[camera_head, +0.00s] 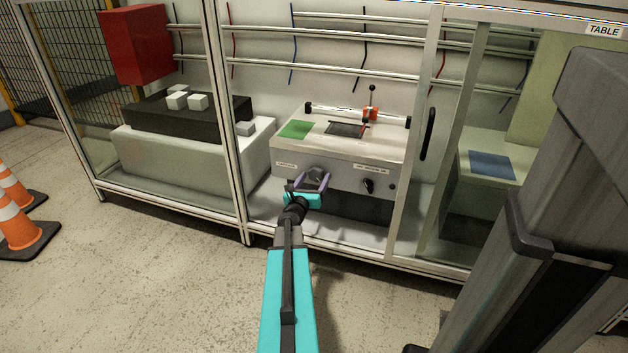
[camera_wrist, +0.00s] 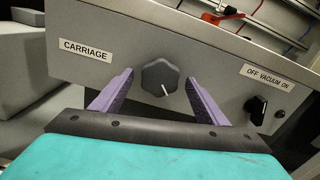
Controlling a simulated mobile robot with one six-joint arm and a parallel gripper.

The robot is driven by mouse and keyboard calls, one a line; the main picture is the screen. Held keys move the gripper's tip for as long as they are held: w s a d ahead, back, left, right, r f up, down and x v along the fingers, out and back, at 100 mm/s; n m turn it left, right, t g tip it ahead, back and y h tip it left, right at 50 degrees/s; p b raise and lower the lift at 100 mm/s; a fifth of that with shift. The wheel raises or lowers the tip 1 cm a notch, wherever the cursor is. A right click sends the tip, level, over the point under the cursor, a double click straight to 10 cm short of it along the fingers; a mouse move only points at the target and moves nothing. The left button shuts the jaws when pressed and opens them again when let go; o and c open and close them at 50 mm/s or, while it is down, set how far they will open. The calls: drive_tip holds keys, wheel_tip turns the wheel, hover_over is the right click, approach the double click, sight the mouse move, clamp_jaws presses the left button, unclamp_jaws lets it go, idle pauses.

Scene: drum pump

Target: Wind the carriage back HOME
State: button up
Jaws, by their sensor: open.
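The machine (camera_head: 340,138) stands behind the frame opening, with a grey front panel. The dark lobed carriage knob (camera_wrist: 160,77) sits on that panel beside the CARRIAGE label (camera_wrist: 85,50); its white pointer mark points down and slightly right. My gripper (camera_head: 311,180) is in front of the panel. In the wrist view its two purple fingers stand open on either side of the knob, with a gap on both sides. An orange-red carriage (camera_head: 370,114) with a dark ball-topped lever sits on the rail (camera_head: 330,111), toward its right end. No HOME mark is readable.
A vacuum switch (camera_wrist: 257,105) labelled OFF VACUUM ON is right of the knob. A green pad (camera_head: 296,129) and a dark patch (camera_head: 346,129) lie on the machine top. Frame posts (camera_head: 226,120) and a door handle (camera_head: 428,134) flank the opening. Cones (camera_head: 20,215) stand far left.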

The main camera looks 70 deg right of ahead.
drive_tip(key=c, duration=1.1)
drive_tip(key=shift+o, duration=0.2)
drive_tip(key=shift+n, duration=0.3)
